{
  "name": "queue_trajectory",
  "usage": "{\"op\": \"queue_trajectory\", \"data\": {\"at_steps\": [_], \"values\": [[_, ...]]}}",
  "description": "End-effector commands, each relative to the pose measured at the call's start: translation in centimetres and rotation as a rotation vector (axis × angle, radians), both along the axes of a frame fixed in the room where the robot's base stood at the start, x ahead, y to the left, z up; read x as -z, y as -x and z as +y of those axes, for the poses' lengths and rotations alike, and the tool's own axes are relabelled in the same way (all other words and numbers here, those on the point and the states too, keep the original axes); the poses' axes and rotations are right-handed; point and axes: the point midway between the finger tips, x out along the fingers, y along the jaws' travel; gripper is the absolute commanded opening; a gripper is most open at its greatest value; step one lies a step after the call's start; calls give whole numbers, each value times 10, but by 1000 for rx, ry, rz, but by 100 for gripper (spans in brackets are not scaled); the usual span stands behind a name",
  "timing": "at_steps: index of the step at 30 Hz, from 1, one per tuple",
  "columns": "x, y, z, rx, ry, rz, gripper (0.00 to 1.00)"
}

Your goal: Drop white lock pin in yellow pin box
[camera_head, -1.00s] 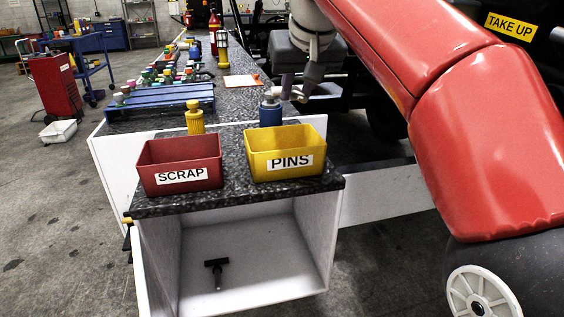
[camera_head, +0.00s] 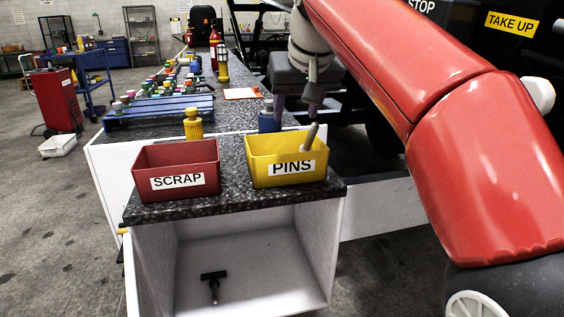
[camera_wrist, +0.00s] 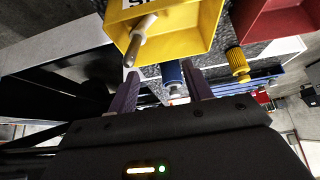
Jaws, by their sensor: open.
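The white lock pin (camera_head: 311,136) is tilted at the right rear of the yellow pin box (camera_head: 288,181), marked PINS. Its upper end rises above the rim. In the wrist view the pin (camera_wrist: 143,40) shows against the inside of the yellow box (camera_wrist: 190,25), outside my jaws. I cannot tell whether it rests in the box or is still falling. My gripper (camera_head: 301,103) is open just above and behind the box's rear right edge. Its purple fingers stand apart in the wrist view (camera_wrist: 161,72).
A red SCRAP box (camera_head: 177,183) stands left of the yellow box. A blue bottle-like part (camera_head: 268,120) and a yellow knurled part (camera_head: 193,124) stand behind them. A blue rack (camera_head: 158,111) lies farther back. A black T-shaped part (camera_head: 214,284) is in the shelf below.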

Motion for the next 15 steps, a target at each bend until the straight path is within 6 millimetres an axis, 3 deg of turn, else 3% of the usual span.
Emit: {"op": "queue_trajectory", "data": {"at_steps": [7, 15], "values": [[-8, 4, -1, 0, 0, -1, 50], [-48, 28, -8, -1, -2, -3, 50]]}}
